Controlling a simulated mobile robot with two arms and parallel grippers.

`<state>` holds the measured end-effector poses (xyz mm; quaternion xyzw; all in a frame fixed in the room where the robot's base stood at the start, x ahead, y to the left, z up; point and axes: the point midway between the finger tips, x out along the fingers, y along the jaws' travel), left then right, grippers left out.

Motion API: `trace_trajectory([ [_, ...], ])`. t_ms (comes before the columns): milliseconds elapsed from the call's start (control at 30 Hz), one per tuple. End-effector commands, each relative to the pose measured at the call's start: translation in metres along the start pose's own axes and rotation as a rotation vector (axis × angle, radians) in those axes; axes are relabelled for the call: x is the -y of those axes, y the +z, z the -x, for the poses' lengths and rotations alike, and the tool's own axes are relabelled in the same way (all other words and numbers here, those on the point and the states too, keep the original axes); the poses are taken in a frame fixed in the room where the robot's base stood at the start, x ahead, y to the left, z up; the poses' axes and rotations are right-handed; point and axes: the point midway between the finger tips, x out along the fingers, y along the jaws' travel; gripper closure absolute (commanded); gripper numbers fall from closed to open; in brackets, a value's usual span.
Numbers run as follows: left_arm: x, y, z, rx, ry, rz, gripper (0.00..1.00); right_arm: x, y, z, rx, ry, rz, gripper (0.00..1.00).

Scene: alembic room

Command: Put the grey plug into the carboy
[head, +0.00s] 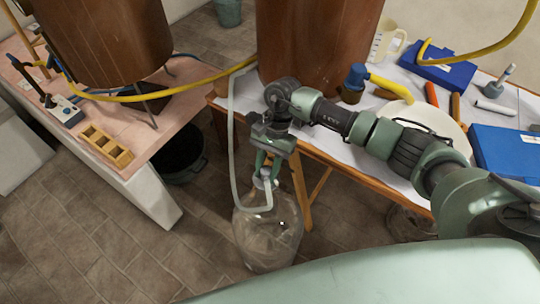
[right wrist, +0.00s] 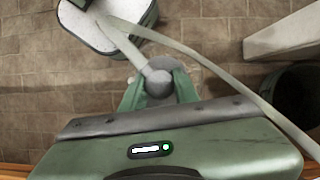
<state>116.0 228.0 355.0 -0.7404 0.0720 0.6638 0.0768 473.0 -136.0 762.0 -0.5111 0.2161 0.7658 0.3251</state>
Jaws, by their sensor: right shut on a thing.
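The clear glass carboy (head: 268,245) stands on the tiled floor in front of the right-hand table, in the lower middle of the head view. My right gripper (head: 266,178) points down over its neck. In the right wrist view the green fingers (right wrist: 158,88) are shut on the grey plug (right wrist: 158,77), a rounded piece with a pale hose joined to it. In the head view the fingers partly hide the plug and the neck. I cannot tell whether the plug is above the mouth or inside it. My left gripper is not in view.
A pale hose (head: 231,130) loops beside my right gripper. A wooden table leg (head: 301,190) stands close to the carboy's right. A copper vessel (head: 312,45) and blue boxes (head: 505,150) are on the right table. A dark bucket (head: 182,160) sits left.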

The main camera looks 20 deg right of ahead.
Motion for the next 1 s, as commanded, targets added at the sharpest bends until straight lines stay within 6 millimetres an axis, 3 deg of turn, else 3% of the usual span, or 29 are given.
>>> trace_trajectory([
  [33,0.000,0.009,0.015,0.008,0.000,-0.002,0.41,-0.004,0.006,0.002,0.007,-0.016,-0.048,1.00],
  [200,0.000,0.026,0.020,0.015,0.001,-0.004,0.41,-0.007,0.003,-0.011,0.002,-0.058,-0.139,1.00],
  [800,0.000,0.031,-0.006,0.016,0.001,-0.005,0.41,-0.007,-0.015,-0.055,0.001,-0.064,-0.150,1.00],
  [1000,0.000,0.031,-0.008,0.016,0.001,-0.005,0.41,-0.007,-0.018,-0.061,0.000,-0.064,-0.149,1.00],
])
